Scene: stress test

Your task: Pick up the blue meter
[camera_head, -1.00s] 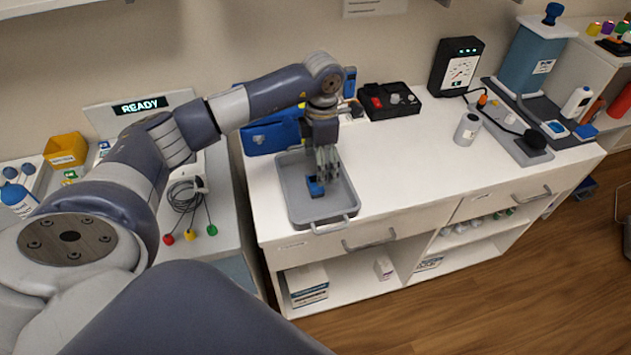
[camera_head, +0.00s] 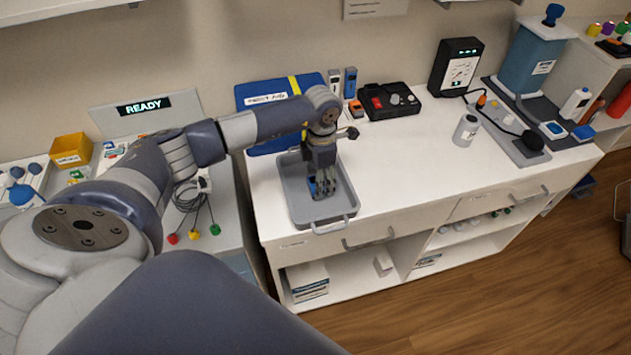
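A small blue object (camera_head: 312,187), which may be the blue meter, lies in the grey tray (camera_head: 345,212) on the white counter. My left gripper (camera_head: 323,192) points down into the tray, right at this object. Its fingers cover much of the object. I cannot tell whether they are closed on it or only beside it. Two small upright devices with blue (camera_head: 350,82) stand behind my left arm near the wall. My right gripper is not in view.
A black meter box (camera_head: 456,68) stands at the back. The counter right of the tray is clear.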

